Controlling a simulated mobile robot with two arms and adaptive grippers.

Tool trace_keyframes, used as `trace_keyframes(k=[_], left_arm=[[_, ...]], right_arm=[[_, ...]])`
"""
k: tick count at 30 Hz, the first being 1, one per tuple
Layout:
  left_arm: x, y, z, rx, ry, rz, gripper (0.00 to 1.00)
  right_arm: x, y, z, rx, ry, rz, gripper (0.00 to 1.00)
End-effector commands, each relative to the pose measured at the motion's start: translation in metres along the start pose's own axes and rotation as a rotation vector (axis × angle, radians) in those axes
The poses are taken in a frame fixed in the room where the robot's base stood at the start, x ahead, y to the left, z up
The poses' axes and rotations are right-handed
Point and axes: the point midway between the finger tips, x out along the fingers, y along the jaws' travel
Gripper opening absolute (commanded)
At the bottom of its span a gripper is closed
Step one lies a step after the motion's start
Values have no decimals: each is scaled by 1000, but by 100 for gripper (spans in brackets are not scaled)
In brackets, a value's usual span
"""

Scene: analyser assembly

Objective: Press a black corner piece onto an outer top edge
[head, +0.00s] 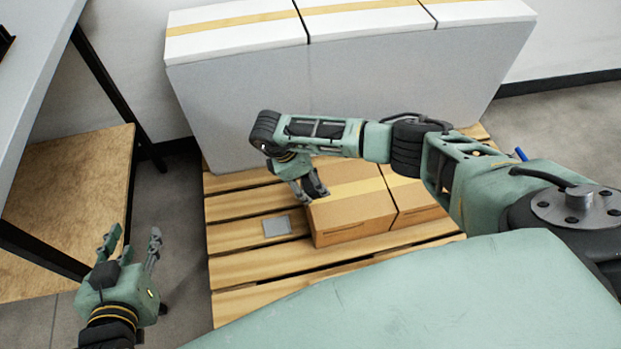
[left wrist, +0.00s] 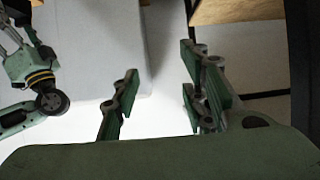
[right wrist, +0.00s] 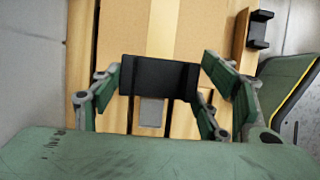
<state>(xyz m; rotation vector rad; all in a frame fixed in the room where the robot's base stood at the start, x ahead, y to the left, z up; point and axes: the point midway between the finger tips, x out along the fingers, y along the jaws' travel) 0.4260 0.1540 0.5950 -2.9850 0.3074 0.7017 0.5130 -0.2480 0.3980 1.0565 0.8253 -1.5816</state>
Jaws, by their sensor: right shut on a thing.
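My right gripper (head: 312,188) is shut on a black corner piece (right wrist: 160,77), which spans between its fingers in the right wrist view. In the head view this gripper hangs beside the left edge of a cardboard box (head: 350,212) on the pallet, and the piece is hard to make out. In the right wrist view the held piece overlaps the taped box top (right wrist: 160,30); I cannot tell if they touch. Another black corner piece (right wrist: 260,30) is on a cardboard edge at upper right there. My left gripper (head: 128,248) is open and empty, above the floor at left.
The wooden pallet (head: 240,235) has bare slats at left and front, with a grey plate (head: 277,226). A second cardboard box (head: 412,200) stands beside the first. Tall grey-white boxes (head: 240,100) stand behind. A table (head: 40,70) with dark legs and a wooden shelf (head: 85,200) is at left.

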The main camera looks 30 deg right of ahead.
Motion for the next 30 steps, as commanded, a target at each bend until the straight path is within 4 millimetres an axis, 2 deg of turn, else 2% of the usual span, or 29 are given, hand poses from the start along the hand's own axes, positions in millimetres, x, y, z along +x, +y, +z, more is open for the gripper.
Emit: trace_keyframes(k=[11, 21, 26, 30], left_arm=[[3, 6, -45, 0, 218, 13, 40], [-5, 11, -83, -2, 406, 24, 40], [-9, 13, -96, -3, 467, 28, 40], [-7, 12, -90, -3, 436, 26, 40]], right_arm=[[10, 0, -4, 0, 0, 0, 49], [17, 0, -7, 0, 0, 0, 49], [19, 0, -8, 0, 0, 0, 49], [20, 0, -8, -1, 1, 0, 49]])
